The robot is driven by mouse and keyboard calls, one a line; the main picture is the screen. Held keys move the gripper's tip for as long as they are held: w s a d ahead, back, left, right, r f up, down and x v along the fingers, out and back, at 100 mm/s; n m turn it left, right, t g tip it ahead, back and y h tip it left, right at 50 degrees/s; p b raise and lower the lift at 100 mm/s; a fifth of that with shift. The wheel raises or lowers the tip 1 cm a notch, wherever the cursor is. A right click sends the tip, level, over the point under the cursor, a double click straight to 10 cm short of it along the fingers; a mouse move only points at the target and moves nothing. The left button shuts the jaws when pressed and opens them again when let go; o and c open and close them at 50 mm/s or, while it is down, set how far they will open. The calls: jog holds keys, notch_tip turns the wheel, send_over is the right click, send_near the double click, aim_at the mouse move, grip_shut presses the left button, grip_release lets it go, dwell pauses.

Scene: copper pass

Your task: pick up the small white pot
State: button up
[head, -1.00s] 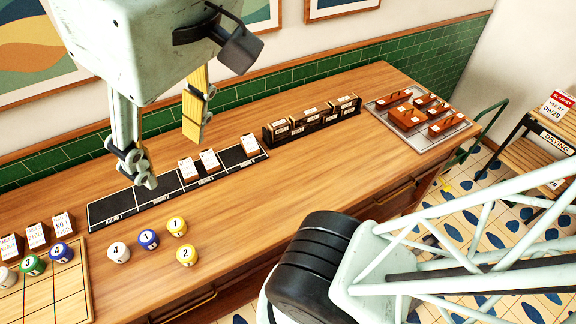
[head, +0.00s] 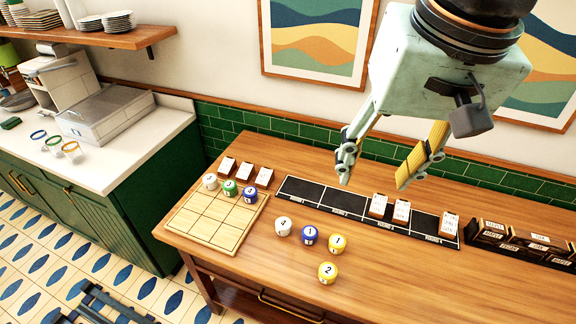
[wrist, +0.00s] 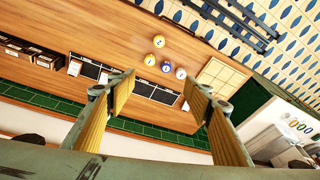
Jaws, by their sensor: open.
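A small white pot (head: 283,227) marked 4 stands upright on the wooden counter, at the left end of a loose group of pots. It also shows in the wrist view (wrist: 180,73). Another white pot (head: 210,181) stands on the back left of the gridded wooden board (head: 203,236). My gripper (head: 374,182) is open and empty, up in the air to the right of and behind the loose white pot. In the wrist view my gripper's fingers (wrist: 158,80) are spread wide, with nothing between them.
Beside the loose white pot are a blue pot (head: 309,235) and two yellow pots (head: 338,244), (head: 328,272). Green (head: 230,188) and blue (head: 250,194) pots stand on the board. A black strip (head: 346,209) with upright cards lies behind. The front counter is clear.

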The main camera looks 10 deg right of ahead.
jog(key=w+a+f+m+b, duration=0.25)
jog(key=w+f, duration=0.35)
jog(key=w, duration=0.3)
jog(key=m+g+b, duration=0.3)
jog(key=m+b, duration=0.1)
jog(key=m, duration=0.6)
send_over(285, 222)
notch_tip(285, 222, down, 29)
jog(key=shift+r+n, duration=0.15)
jog(key=shift+n, duration=0.1)
jog(key=shift+f, duration=4.25)
